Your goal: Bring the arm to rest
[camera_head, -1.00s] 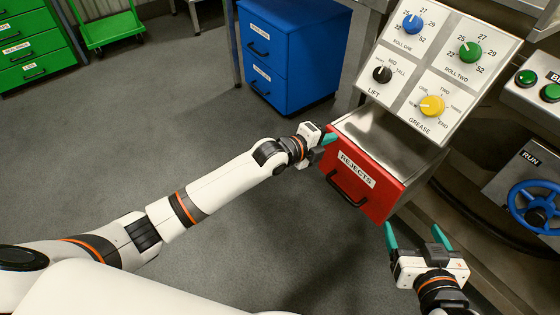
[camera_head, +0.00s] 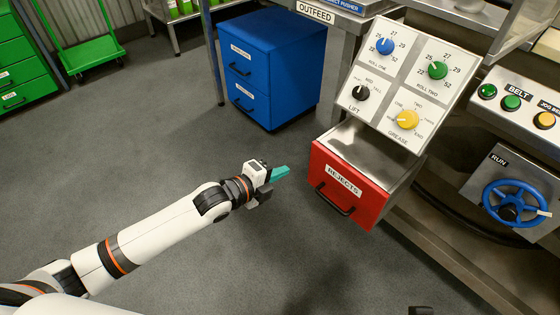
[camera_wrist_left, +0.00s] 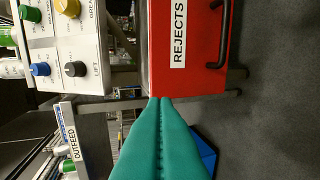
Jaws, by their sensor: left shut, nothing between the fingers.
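My left arm comes in from the left in the head view. Its gripper (camera_head: 279,174) has teal fingers, held together with nothing between them, over the grey floor. It is apart from the red REJECTS drawer (camera_head: 341,192), to the left of it. In the left wrist view the closed teal fingers (camera_wrist_left: 161,100) point toward the drawer front (camera_wrist_left: 205,45), which has a black handle. The drawer stands pulled out, and the part of its inside that shows looks empty. My right gripper is out of the head view; only a small dark piece shows at the bottom edge.
The control panel (camera_head: 411,84) with blue, green, black and yellow knobs sits above the drawer. A blue cabinet (camera_head: 272,62) stands behind. A blue handwheel (camera_head: 515,204) is at the right. Green drawers (camera_head: 25,70) and a green cart (camera_head: 95,50) stand far left. Floor around my left arm is clear.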

